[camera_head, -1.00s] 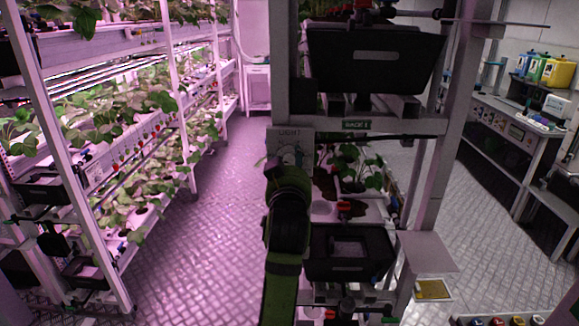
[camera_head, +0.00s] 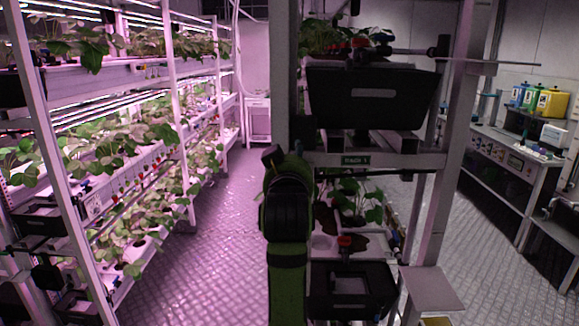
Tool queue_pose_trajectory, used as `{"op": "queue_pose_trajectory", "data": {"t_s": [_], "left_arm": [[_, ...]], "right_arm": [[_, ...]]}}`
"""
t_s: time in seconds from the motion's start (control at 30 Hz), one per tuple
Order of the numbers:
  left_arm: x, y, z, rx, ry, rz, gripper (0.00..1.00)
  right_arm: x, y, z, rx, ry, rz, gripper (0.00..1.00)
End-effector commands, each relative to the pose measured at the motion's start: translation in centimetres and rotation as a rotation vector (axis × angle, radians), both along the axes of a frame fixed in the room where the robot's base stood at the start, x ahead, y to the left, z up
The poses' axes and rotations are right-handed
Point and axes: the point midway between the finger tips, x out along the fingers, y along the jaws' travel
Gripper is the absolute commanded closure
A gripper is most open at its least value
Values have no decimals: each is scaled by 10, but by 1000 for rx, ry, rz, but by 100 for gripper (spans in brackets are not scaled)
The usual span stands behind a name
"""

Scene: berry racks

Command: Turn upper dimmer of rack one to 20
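My other gripper is not in view. The dimmer's setting cannot be read.
Dark bins sit in rack one, above (camera_head: 372,98) and below (camera_head: 350,290) the crossbar, with plants (camera_head: 360,200) between. A pink-lit plant rack (camera_head: 75,175) stands at left across a clear aisle floor (camera_head: 190,270). A workbench (camera_head: 500,155) with coloured bottles is at right.

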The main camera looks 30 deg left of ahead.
Motion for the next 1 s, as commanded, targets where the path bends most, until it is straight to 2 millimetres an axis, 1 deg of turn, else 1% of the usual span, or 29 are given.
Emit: {"op": "queue_pose_trajectory", "data": {"t_s": [0.03,0.07,0.2,0.3,0.37,0.47,0.57,0.8,0.9,1.0], "left_arm": [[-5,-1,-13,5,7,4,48],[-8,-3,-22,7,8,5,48],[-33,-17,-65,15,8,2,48],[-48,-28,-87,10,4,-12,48],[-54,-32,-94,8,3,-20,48],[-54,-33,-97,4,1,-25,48],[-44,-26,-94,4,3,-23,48],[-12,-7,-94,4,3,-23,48],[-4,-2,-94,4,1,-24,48],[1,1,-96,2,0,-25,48]], "right_arm": [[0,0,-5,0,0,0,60],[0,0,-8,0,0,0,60],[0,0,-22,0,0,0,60],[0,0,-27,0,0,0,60],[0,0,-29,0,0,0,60],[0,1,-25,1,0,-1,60],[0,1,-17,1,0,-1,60],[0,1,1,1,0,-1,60],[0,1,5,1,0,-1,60],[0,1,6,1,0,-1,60]]}}
